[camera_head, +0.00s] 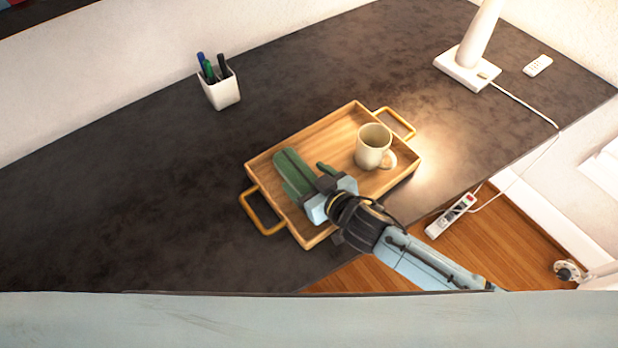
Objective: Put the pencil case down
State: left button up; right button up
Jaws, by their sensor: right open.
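The green pencil case (291,170) lies in the left part of a wooden tray (345,116) with brass-coloured handles. My right gripper (319,181) reaches in from the lower right over the tray's near side. My left gripper is not in view.
A cream mug (373,148) stands in the tray, right of the case. On the dark desk (130,200) are a white pen cup (222,92), a white lamp (467,69) and a small white remote (538,65). The desk left of the tray is clear.

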jog(key=shift+r, duration=0.2)
jog(key=p+v, duration=0.1)
jog(key=v, duration=1.1)
